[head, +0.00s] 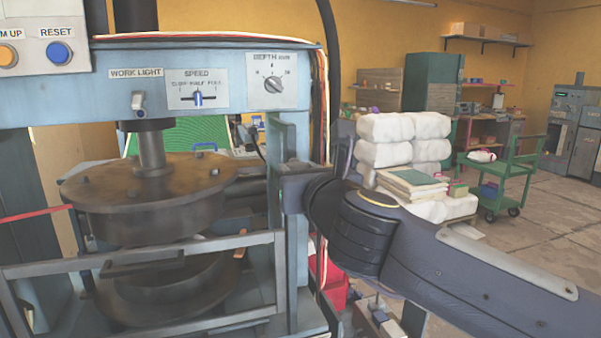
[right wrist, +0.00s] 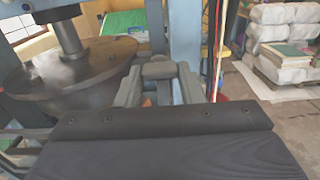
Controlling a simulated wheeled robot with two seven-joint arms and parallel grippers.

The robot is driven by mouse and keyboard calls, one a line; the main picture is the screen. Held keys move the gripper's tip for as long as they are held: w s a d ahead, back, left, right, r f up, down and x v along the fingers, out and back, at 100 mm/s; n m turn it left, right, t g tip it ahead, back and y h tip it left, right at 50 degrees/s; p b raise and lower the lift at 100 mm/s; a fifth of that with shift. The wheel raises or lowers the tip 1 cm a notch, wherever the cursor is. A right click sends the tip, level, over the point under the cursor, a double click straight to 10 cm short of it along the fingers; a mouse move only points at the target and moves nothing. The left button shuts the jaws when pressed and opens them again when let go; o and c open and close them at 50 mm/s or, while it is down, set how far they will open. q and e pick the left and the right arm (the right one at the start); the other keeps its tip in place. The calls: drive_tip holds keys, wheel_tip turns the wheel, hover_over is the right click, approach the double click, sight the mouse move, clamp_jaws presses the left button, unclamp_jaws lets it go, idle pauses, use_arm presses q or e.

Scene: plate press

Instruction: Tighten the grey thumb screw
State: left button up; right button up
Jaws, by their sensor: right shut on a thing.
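My right gripper (head: 289,188) reaches in from the right to the blue upright of the plate press, and its fingers are mostly hidden in the head view. In the right wrist view its two grey fingers (right wrist: 158,82) point away from me and close on a small dark grey piece, which looks like the grey thumb screw (right wrist: 158,69). The screw's thread and seat are hidden, so I cannot tell how far in it sits. The screw cannot be made out in the head view. My left gripper is not in view.
The round press plate (head: 150,205) hangs left of my gripper, above a lower ring (head: 165,295) and behind a grey guard rail (head: 60,268). Cables run down beside the upright. White sacks (head: 385,130) with books stand behind my right arm. A green cart (head: 497,168) stands farther back.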

drive_tip(key=o, duration=1)
drive_tip(key=v, duration=0.8)
drive_tip(key=shift+w, duration=0.1)
